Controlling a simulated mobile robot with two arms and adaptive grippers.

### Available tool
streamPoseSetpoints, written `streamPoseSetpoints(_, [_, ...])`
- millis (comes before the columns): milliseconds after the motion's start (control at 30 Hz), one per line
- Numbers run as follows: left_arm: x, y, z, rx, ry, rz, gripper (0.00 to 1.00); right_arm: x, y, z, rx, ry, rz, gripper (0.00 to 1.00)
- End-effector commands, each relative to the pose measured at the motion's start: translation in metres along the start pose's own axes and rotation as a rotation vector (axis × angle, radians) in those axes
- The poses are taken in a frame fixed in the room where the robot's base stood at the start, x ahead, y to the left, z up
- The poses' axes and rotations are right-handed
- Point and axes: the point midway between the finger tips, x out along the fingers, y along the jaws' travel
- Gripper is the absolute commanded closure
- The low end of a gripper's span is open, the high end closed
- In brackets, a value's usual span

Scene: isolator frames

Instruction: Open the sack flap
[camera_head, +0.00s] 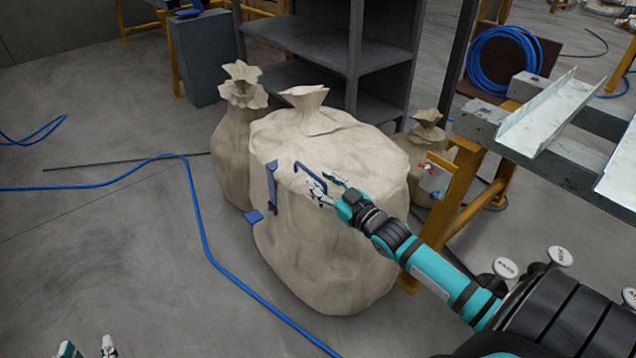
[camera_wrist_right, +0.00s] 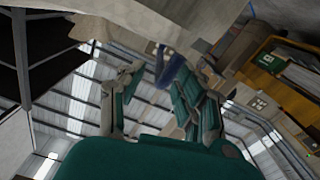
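The large beige sack (camera_head: 325,240) stands on the floor in the middle of the head view, its neck (camera_head: 305,102) gathered at the top. A blue handle (camera_head: 308,173) sits on its upper front. A blue strip (camera_head: 271,188) and a small blue tab (camera_head: 254,217) are at its left side. The flap's outline is hard to make out. My right gripper (camera_head: 328,188) is open at the handle's right end. In the right wrist view a blue piece, likely the handle (camera_wrist_right: 172,70), shows near the spread fingers (camera_wrist_right: 158,85); contact is unclear. My left gripper (camera_head: 88,349) is open and empty at the bottom left.
A smaller tied sack (camera_head: 232,150) stands behind left, and another (camera_head: 425,135) behind right. A grey shelf (camera_head: 330,45) stands behind. An orange-framed bench (camera_head: 462,190) with metal channels (camera_head: 550,110) is at the right. A blue hose (camera_head: 205,240) crosses the floor; the left floor is mostly clear.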

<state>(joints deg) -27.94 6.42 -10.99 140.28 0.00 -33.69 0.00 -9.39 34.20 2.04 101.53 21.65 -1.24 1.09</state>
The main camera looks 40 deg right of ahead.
Motion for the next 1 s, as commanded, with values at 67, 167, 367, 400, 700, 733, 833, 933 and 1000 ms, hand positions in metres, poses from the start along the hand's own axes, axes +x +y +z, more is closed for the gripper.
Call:
streamPoseSetpoints(67, [0.002, 0.002, -0.009, -0.001, 0.055, 0.004, 0.60, 0.009, 0.000, 0.001, 0.000, 0.000, 0.001, 0.66])
streamPoseSetpoints(167, [0.002, 0.003, -0.018, -0.002, 0.103, 0.007, 0.60, 0.016, 0.000, 0.001, 0.001, -0.001, 0.000, 0.66])
streamPoseSetpoints(367, [0.002, 0.004, -0.025, -0.002, 0.137, 0.008, 0.60, 0.020, 0.000, 0.000, 0.001, -0.002, 0.000, 0.66])
streamPoseSetpoints(400, [0.002, 0.004, -0.025, -0.002, 0.137, 0.009, 0.60, 0.020, 0.000, 0.000, 0.001, -0.002, 0.000, 0.66])
streamPoseSetpoints(700, [0.002, 0.004, -0.024, -0.002, 0.135, 0.008, 0.60, 0.020, 0.000, 0.000, 0.001, -0.002, 0.000, 0.88])
streamPoseSetpoints(733, [0.002, 0.004, -0.024, -0.002, 0.135, 0.008, 0.60, 0.020, 0.000, 0.000, 0.001, -0.002, 0.000, 0.92])
streamPoseSetpoints(833, [0.002, 0.004, -0.024, -0.002, 0.135, 0.008, 0.60, 0.020, 0.000, 0.001, 0.001, -0.002, 0.000, 1.00])
streamPoseSetpoints(933, [0.002, 0.004, -0.025, -0.002, 0.135, 0.008, 0.60, 0.020, 0.000, 0.001, 0.001, -0.002, 0.000, 1.00])
streamPoseSetpoints(1000, [0.002, 0.004, -0.024, -0.002, 0.135, 0.008, 0.60, 0.020, 0.000, 0.001, 0.001, -0.002, -0.001, 1.00])
